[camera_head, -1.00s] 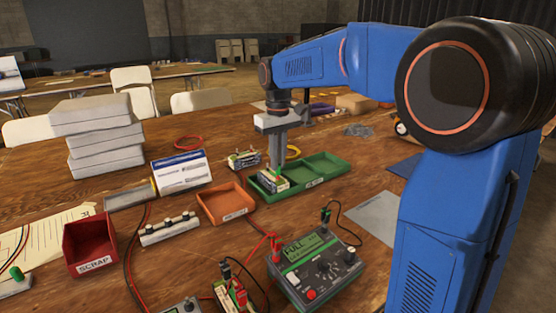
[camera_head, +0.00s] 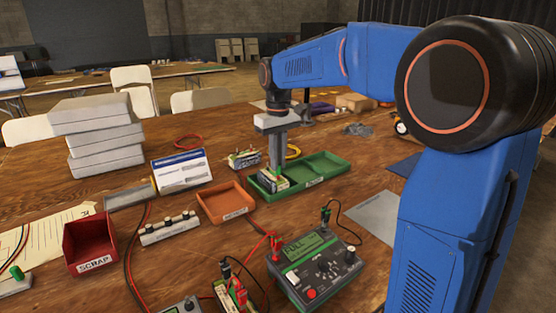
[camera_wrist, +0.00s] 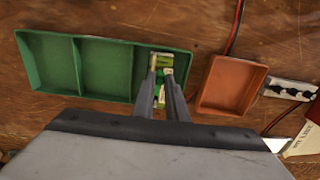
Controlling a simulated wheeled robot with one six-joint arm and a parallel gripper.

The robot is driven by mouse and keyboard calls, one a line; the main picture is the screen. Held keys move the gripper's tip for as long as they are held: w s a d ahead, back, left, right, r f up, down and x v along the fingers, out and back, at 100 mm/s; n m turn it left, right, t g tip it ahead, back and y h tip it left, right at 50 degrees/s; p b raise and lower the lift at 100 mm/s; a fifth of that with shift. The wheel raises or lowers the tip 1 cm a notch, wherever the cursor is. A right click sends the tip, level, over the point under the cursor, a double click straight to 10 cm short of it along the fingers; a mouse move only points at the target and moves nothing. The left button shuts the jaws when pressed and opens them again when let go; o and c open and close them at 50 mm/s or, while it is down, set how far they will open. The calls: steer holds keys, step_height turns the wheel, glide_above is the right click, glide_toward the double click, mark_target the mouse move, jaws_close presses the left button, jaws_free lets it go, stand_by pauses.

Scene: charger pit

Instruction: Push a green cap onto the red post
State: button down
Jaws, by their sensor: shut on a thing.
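My gripper (camera_head: 276,160) points down over the left end of the green tray (camera_head: 322,167). It is shut on a small battery pack (camera_head: 270,183), which sits in that end compartment. In the wrist view the fingers (camera_wrist: 162,82) reach to the pack (camera_wrist: 163,62), a green block with pale ends; the fingers hide part of it. A small reddish spot shows by the fingertips, too small to identify as a post. A green cap (camera_head: 15,272) stands on a pale block at the far left, away from my gripper.
An orange tray (camera_head: 226,203) is left of the green tray. A meter (camera_head: 315,265) reading FULL has leads to another pack (camera_head: 232,297). A red SCRAP bin (camera_head: 90,245) and a pale strip with black knobs (camera_head: 168,228) stand left. The green tray's right compartment is empty.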

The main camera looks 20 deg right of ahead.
stand_by(0.4)
steer(key=c, duration=1.7)
jaws_free()
steer(key=shift+o, duration=1.1)
steer(key=shift+r, duration=3.7)
